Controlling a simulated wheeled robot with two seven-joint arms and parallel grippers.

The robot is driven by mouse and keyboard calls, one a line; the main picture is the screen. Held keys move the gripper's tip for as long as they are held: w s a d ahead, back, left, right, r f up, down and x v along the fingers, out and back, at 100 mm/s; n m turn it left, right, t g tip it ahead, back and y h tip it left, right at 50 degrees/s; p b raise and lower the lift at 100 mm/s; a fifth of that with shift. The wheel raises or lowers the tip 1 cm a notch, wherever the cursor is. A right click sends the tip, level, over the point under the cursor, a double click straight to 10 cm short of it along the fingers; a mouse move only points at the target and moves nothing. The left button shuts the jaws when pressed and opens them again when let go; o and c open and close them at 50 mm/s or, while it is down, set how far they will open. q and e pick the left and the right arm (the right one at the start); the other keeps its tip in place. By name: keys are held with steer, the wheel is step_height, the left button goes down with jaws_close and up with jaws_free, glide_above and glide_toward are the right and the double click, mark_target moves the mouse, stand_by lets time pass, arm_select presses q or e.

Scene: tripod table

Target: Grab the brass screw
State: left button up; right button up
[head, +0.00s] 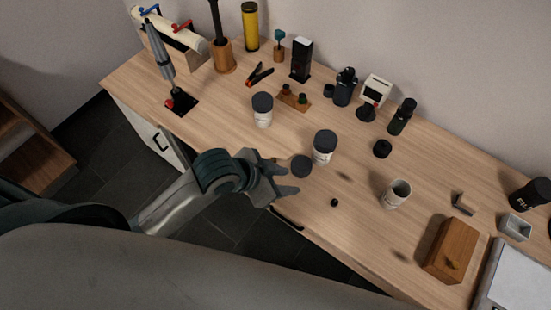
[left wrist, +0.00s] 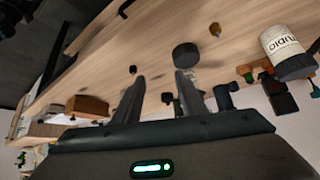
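My left gripper (head: 289,180) reaches in from the left over the table's front edge, beside a flat dark disc (head: 301,166). In the left wrist view its two fingers (left wrist: 160,76) are apart with nothing between them. A small brownish piece (left wrist: 214,29), perhaps the brass screw, stands on the table in that view, above and right of the disc (left wrist: 186,55). It is too small to be sure. I cannot make it out in the head view, where my gripper may hide it. My right gripper is not in view.
A small dark piece (head: 334,203) lies right of my gripper. Tools and bottles line the back. The table (head: 350,240) is bare near its front edge.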

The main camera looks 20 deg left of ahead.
arm_select(q)
steer(key=w+a+r+m+g, duration=0.2)
steer(key=w+a, duration=0.2)
steer(key=a, duration=0.3)
steer(key=w+a+r+m+g+y, duration=0.1)
steer(key=w+a+r+m, duration=0.1)
steer(key=a, duration=0.6)
steer(key=shift+w+r+m+g, duration=0.4)
steer(key=shift+w+r, duration=0.45)
steer(key=shift+w, duration=0.1)
steer(key=shift+f, duration=0.1)
steer(key=p+x, duration=0.4)
steer(key=x, duration=0.6)
steer(key=shift+w+d+f, duration=0.1)
steer(key=shift+d+f, duration=0.1)
steer(key=shift+f, duration=0.15)
steer(key=shift+w+d+f, duration=0.1)
steer(key=shift+d+f, duration=0.1)
steer(key=shift+f, duration=0.4)
